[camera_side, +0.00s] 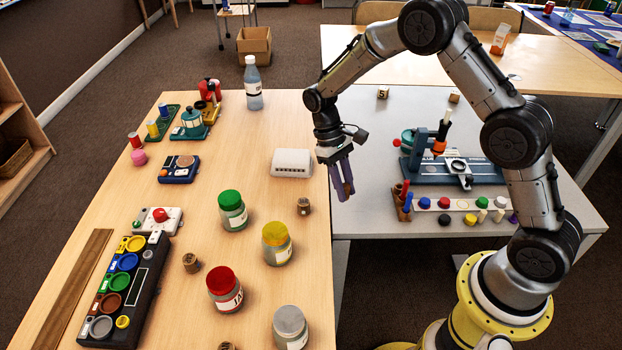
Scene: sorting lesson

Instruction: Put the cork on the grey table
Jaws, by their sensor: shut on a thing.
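My gripper (345,190) points down over the left part of the grey table (378,150), close to its border with the wooden table. Its fingers are shut on a small brownish thing (348,188), which looks like a cork. The fingers hide most of it. It appears to be held above the surface; the exact height is hard to tell. Similar small brown pieces stand on the wooden table (258,160), one near the border (304,206) and one between the jars and the colour tray (190,263).
Lidded jars (232,212) and a white box (291,163) stand on the wooden table. Small cubes (383,92) lie at the back. The grey table's left strip is clear.

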